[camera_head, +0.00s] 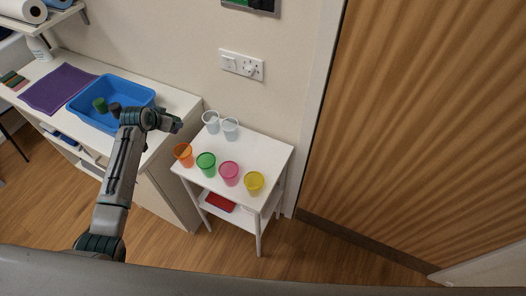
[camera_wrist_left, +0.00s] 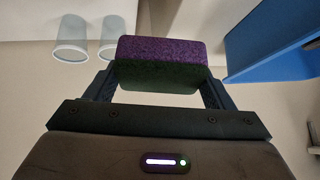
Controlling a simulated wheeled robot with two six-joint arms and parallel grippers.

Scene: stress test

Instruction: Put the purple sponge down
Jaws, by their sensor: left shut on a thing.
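My left gripper (camera_head: 176,124) reaches in from the left in the head view, in the air between the blue tub and the small white table. In the left wrist view, my left gripper (camera_wrist_left: 158,82) is shut on the purple sponge (camera_wrist_left: 162,50), a block with a purple face and a dark green side. One finger is at each end of it. In the head view the sponge is small and mostly hard to make out at the gripper. My right gripper is not in view.
The blue tub (camera_head: 136,92) stands on the white counter beside a purple mat (camera_head: 57,88); a green item (camera_head: 100,104) shows there. The small white table (camera_head: 262,154) holds orange, green, pink and yellow cups in front, and two clear cups (camera_head: 230,129) behind. Its middle is clear.

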